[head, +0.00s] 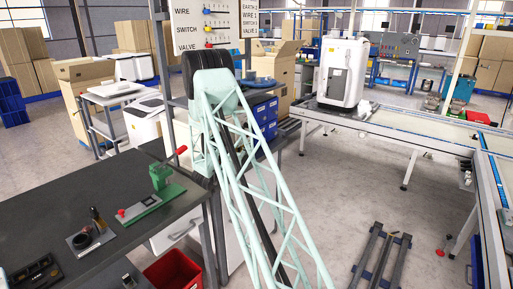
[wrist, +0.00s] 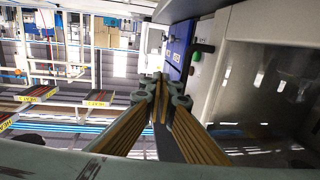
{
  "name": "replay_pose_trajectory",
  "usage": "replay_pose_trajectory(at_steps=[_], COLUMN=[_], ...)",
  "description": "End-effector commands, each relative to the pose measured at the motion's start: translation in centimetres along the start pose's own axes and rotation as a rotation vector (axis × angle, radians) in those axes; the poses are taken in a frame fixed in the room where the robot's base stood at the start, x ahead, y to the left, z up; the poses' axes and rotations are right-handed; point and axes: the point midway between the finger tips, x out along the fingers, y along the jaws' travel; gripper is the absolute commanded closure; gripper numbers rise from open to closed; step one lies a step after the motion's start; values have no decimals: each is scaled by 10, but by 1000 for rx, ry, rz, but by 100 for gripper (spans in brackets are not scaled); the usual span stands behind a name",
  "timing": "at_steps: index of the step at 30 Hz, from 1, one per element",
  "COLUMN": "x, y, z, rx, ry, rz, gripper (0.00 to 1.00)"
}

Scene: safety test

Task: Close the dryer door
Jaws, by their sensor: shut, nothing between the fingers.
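My gripper (wrist: 160,82) shows in the wrist view, its dark-tipped fingers together and empty. To its right is a pale cabinet (wrist: 213,62) with a large dark shiny panel (wrist: 262,75) and a green button (wrist: 197,56) on its edge. This may be the dryer and its door, but I cannot tell for certain. The fingertips appear apart from it. In the head view my lattice arm hides the middle of the scene, and I cannot make out my gripper there. A white appliance (head: 343,72) with a dark front recess stands on the conveyor; I cannot tell if it is the dryer.
A dark workbench (head: 60,215) with small fixtures lies at left, with a red bin (head: 173,270) below. Blue crates (head: 265,115) stand behind my arm. A conveyor (head: 420,130) runs at right. A dark metal frame (head: 380,258) lies on otherwise open floor.

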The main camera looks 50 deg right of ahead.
Motion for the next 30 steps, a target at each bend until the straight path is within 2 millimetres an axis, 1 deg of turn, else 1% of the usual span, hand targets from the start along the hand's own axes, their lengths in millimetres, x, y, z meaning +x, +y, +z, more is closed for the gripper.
replay_pose_trajectory(at_steps=[4,9,23,30], x=[-3,-4,-5,-8], y=[-12,-17,-16,-6], z=[0,0,0,1], rx=[0,0,0,-1], ry=[1,0,0,-1], rz=[-33,-45,-45,-46], gripper=[100,100,100,100])
